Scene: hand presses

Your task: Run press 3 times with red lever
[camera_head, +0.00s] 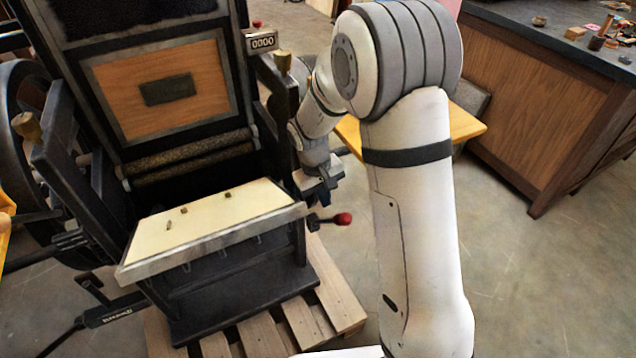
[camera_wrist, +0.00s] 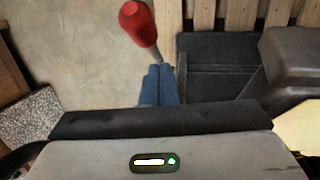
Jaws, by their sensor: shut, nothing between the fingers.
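The press (camera_head: 190,250) is a dark machine with a cream bed and a wooden panel above it. Its counter (camera_head: 262,41) at the top right reads 0000. The red lever (camera_head: 343,218) sticks out from the press's right side, its red knob outermost. In the wrist view the red lever (camera_wrist: 138,22) stands just beyond my fingertips, its rod running down to them. My gripper (camera_wrist: 160,70) has its blue fingers together with nothing between them. In the head view my gripper (camera_head: 323,198) is just above and left of the knob, partly hidden. I cannot tell whether it touches the rod.
The press stands on a wooden pallet (camera_head: 345,298). A large flywheel (camera_head: 30,120) is at its left. Yellow-topped furniture (camera_head: 465,122) stands behind my arm. A wooden cabinet (camera_head: 545,120) with small items on top is at the right. The floor between is clear.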

